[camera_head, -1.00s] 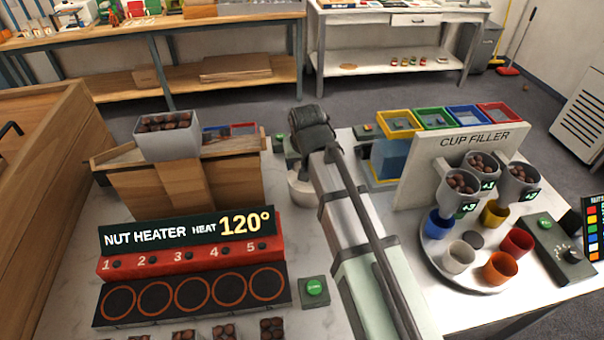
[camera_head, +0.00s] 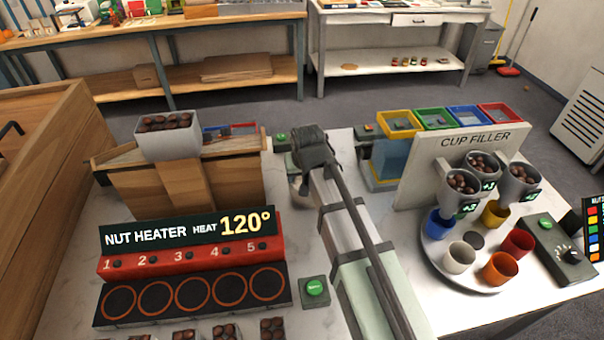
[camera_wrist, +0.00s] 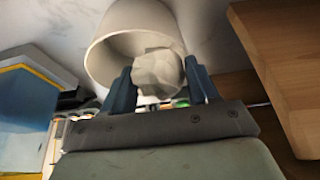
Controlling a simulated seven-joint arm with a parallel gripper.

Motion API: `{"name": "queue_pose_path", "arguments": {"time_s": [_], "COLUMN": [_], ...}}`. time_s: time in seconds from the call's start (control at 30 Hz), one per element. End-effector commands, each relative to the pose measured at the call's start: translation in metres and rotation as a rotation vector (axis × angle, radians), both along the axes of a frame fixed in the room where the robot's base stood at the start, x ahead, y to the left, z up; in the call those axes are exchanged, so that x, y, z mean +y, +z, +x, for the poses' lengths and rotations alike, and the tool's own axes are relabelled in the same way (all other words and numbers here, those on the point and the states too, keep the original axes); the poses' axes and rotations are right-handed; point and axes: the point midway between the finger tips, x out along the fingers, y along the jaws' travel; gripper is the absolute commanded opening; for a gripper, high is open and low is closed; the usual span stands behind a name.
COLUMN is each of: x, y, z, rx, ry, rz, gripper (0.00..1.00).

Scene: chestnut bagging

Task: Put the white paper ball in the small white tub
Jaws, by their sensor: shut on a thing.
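The white paper ball (camera_wrist: 158,72) is a crumpled lump between the two dark fingers of my gripper (camera_wrist: 160,88) in the wrist view. My gripper is shut on it. The small white tub (camera_wrist: 112,35) shows just beyond the ball in the wrist view, its open mouth facing the ball. The ball overlaps the tub's rim in the picture; I cannot tell whether it is inside the rim. In the head view, a little of the tub (camera_head: 296,187) shows beside my arm, which hides the rest of it, the fingers and the ball.
The wooden stand with a nut bin (camera_head: 168,140) is left of my arm, and the nut heater (camera_head: 190,250) is in front of it. The cup filler (camera_head: 440,170) and the coloured trays (camera_head: 435,119) are to the right. A green button box (camera_head: 314,290) sits close beside my arm.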

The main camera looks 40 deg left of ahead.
Motion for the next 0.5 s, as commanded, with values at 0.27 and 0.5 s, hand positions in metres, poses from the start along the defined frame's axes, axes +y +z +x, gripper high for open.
{"name": "queue_pose_path", "arguments": {"time_s": [0.27,0.5], "x": [0.0,0.0], "y": [-0.0038,-0.0038], "z": [0.0,0.0], "rx": [-0.001,0.0], "ry": [0.0,0.0], "rz": [0.001,0.0], "gripper": [0.69,0.85]}}
